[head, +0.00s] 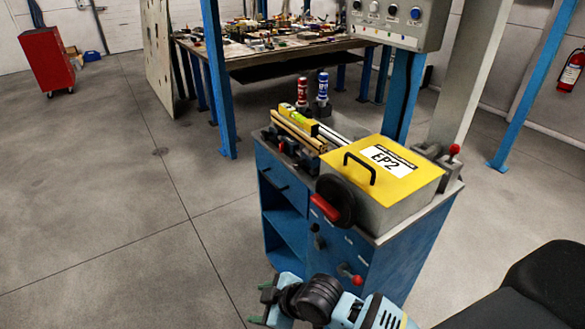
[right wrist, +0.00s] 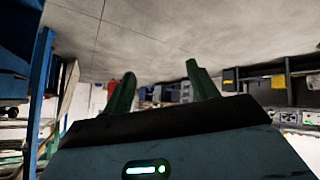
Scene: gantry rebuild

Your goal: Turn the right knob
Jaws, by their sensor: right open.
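The blue cabinet (head: 285,189) carries a grey unit with a yellow lid (head: 385,170) marked EP2. On its front are a black wheel with a red handle (head: 325,208), a small dark knob (head: 318,238) and a red-tipped lever (head: 356,280). A red ball knob (head: 453,150) stands at its right end. A grey control panel (head: 425,30) above has several knobs. I cannot tell which is the right knob. My right gripper (head: 262,302) is open and empty, low and left of the cabinet's front. Its green fingers are spread in the right wrist view (right wrist: 161,75). My left gripper is out of view.
A cluttered workbench (head: 265,58) stands behind, with blue posts (head: 218,80) nearby. A red cabinet (head: 46,62) is at the far left. A black seat (head: 540,290) is at the lower right. The floor at left is clear.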

